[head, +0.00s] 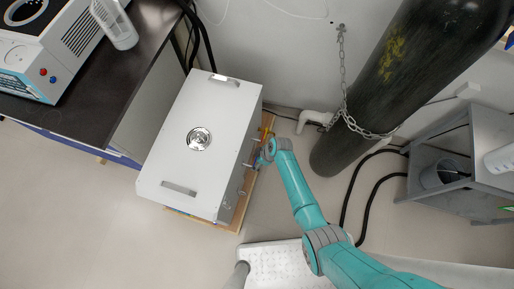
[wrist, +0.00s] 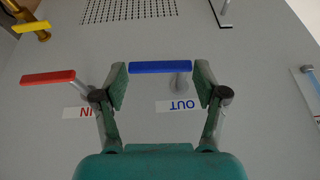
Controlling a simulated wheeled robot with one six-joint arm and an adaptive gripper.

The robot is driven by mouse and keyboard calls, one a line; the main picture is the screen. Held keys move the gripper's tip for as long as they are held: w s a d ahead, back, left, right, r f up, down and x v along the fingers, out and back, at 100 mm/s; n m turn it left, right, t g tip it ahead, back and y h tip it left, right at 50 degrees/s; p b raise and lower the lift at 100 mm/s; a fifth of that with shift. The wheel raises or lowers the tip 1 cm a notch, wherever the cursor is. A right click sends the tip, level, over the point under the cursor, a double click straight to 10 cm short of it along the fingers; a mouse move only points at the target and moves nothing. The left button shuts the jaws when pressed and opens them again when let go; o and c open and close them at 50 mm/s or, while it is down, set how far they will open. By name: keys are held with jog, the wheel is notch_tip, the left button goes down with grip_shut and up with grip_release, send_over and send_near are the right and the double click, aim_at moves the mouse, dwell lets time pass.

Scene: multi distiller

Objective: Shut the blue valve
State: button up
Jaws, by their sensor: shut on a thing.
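The blue valve handle (wrist: 160,67) lies level across the picture in the wrist view, above an upside-down OUT label (wrist: 178,106) on the white front panel. My gripper (wrist: 161,82) has one finger at each end of the blue handle and is shut on it. The valve's grey stem shows behind the handle's right part. In the head view my gripper (head: 265,155) is at the right side of the white distiller box (head: 180,115). The blue handle cannot be made out clearly there.
A red valve handle (wrist: 48,77) is just left of my gripper, by a partly hidden IN label. A yellow handle (wrist: 30,27) is at the upper left. A dark gas cylinder (head: 385,85) with a chain (head: 343,75) stands right of the box, and a dark bench (head: 105,80) left.

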jog(key=shift+w+d+f+m+g+y, duration=0.1)
jog(key=shift+w+f+m+g+y, duration=0.2)
jog(key=shift+g, duration=0.5)
jog(key=shift+f+m+g+y, duration=0.1)
jog(key=shift+f+g+y, duration=0.25)
jog(key=shift+g, duration=0.45)
jog(key=shift+r, duration=0.1)
jog(key=o, duration=1.1)
jog(key=shift+o, duration=0.2)
jog(key=shift+d+r, duration=0.1)
jog(key=v, duration=1.1)
jog(key=shift+w+d+r, duration=0.2)
jog(key=shift+d+r, duration=0.1)
